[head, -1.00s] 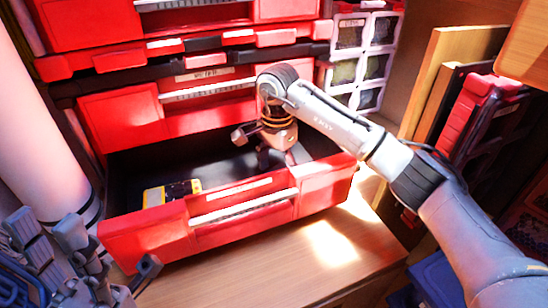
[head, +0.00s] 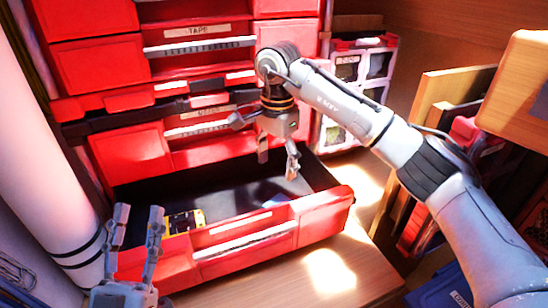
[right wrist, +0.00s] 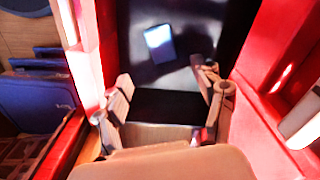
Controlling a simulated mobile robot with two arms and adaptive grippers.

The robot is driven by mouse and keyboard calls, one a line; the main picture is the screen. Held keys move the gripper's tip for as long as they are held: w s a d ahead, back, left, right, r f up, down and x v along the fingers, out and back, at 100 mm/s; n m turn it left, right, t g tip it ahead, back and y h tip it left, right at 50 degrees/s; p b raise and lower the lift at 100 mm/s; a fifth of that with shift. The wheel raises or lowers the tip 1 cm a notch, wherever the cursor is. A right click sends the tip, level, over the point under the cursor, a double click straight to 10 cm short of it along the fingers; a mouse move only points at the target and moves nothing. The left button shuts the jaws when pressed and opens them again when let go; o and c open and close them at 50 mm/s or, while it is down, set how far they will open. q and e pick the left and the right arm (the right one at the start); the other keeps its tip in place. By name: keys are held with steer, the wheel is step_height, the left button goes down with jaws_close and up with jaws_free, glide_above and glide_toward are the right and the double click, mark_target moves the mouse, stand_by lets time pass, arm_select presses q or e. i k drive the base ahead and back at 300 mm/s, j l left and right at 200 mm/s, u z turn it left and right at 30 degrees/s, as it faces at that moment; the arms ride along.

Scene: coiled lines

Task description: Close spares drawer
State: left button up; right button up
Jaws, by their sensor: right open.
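The red drawer (head: 240,240) at the bottom of the red cabinet is pulled out, with its dark inside showing. I cannot read its front label. A yellow and black item (head: 186,221) lies in it behind the front. My right gripper (head: 279,162) is open and empty above the drawer's inside, fingers pointing down, apart from the drawer front. In the right wrist view its open fingers (right wrist: 166,92) show over the dark drawer floor, with a bright patch beyond. My left gripper (head: 138,225) is open and empty at the lower left, in front of the drawer's left end.
Closed red drawers (head: 205,50) rise above, one labelled TAPE. A white column-like cylinder (head: 45,150) stands at the left. Small clear bins (head: 362,68) and upright boards (head: 445,110) stand at the right. The wooden surface (head: 325,270) before the drawer is mostly bare.

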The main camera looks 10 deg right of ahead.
mark_target(237, 234)
steer(key=k+j, duration=0.15)
steer(key=k, duration=0.35)
steer(key=k+j, duration=0.15)
steer(key=k, duration=0.35)
